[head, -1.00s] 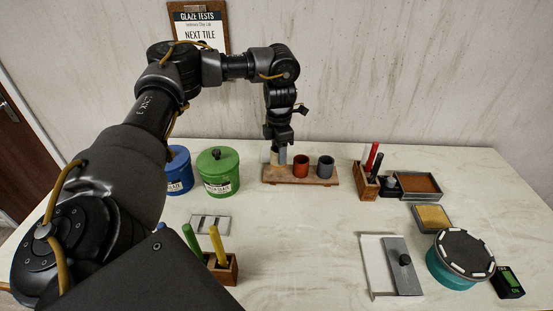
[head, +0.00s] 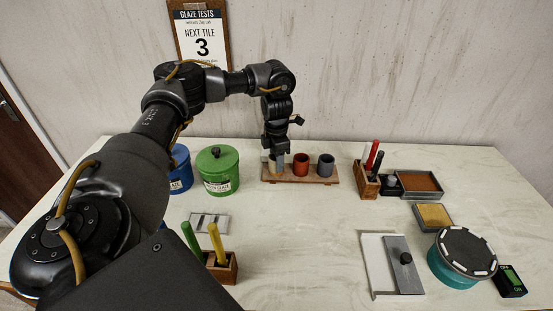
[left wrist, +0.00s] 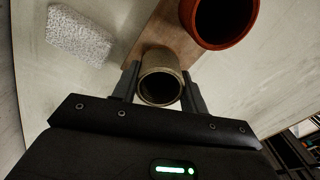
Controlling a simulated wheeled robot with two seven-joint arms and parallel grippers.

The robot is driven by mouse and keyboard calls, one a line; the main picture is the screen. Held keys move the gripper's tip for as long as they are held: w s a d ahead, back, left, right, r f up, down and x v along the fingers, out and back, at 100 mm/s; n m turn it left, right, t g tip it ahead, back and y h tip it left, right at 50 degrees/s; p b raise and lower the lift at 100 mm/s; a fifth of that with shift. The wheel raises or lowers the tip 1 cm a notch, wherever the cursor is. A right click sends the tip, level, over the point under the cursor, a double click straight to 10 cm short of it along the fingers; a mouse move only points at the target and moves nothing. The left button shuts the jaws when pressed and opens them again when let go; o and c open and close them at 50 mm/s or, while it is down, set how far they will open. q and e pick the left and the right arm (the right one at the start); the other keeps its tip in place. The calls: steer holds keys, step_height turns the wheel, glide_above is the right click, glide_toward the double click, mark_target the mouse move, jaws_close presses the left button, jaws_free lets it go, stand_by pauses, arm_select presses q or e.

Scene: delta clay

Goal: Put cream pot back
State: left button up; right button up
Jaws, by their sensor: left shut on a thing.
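The cream pot (left wrist: 158,62) is between the two fingers of my left gripper (left wrist: 160,88) in the left wrist view, its open mouth facing the camera. In the head view the left gripper (head: 279,165) points down at the left end of the wooden rack (head: 327,180), shut on the pot (head: 271,164), which is mostly hidden. The pot looks upright over that end; I cannot tell whether its base touches the rack. A red pot (head: 301,165) and a grey pot (head: 325,166) stand to its right. My right gripper is not in view.
A green lidded canister (head: 218,172) and a blue one (head: 181,170) stand left of the rack. A wooden holder (head: 368,184) with red and black sticks is to its right. The table in front of the rack is clear. A speckled block (left wrist: 78,38) lies near the gripper.

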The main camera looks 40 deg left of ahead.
arm_select(q)
steer(key=o, duration=1)
steer(key=shift+f, duration=0.2)
steer(key=shift+r, duration=0.1)
steer(key=shift+r+p, duration=1.1)
steer(key=shift+r, duration=5.05)
